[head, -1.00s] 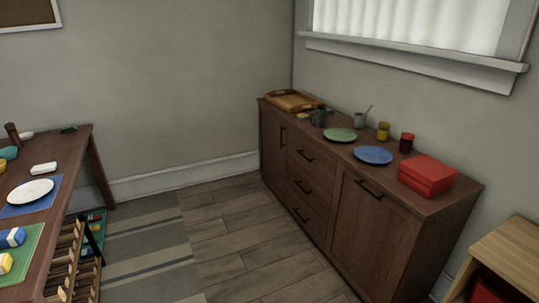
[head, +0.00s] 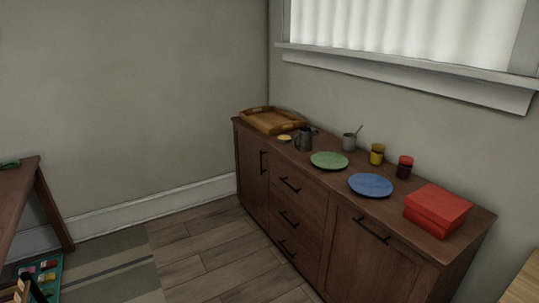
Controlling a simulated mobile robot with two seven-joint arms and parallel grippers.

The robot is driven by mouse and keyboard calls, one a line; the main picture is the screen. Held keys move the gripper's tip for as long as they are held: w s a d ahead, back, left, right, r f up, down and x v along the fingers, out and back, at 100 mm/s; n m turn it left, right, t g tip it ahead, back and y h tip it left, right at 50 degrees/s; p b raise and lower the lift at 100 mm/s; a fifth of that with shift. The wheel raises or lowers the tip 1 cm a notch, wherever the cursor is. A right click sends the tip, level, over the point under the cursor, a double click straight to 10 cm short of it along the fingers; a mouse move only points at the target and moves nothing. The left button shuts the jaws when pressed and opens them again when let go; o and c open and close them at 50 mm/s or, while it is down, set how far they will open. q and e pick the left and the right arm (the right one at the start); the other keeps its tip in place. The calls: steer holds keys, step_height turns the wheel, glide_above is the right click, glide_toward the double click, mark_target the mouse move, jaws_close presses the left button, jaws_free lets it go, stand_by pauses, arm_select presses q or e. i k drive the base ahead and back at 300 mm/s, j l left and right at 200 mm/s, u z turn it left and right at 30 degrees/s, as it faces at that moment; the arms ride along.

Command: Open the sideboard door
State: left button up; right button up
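The brown wooden sideboard (head: 308,223) stands against the wall under the window, at the centre and right of the head view. Its left door (head: 251,174) has a dark vertical handle (head: 263,163) and looks shut. Its right door (head: 360,262) has a dark slanting bar handle (head: 371,230) near the top and also looks shut. Three drawers with dark handles, the top one (head: 290,185) among them, sit between the doors and look shut. Neither of my grippers shows in this view.
On the sideboard top are a wooden tray (head: 272,121), a dark jug (head: 304,139), a green plate (head: 329,160), a blue plate (head: 371,185) and a red box (head: 437,210). A table (head: 22,200) stands at left. Open plank floor (head: 215,245) lies before the sideboard.

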mark_target(252, 156)
steer(key=i+j+z, duration=0.15)
steer(key=i, duration=0.5)
steer(key=i+j+z, duration=0.15)
steer(key=i+j, duration=0.25)
steer(key=i, duration=0.2)
steer(key=i+j+z, duration=0.15)
steer(key=i+j, duration=0.25)
steer(key=i, duration=0.2)
steer(key=i+j+z, duration=0.15)
steer(key=i+j, duration=0.3)
steer(key=i, duration=0.4)
steer(key=i+j+z, duration=0.1)
steer(key=i, duration=0.3)
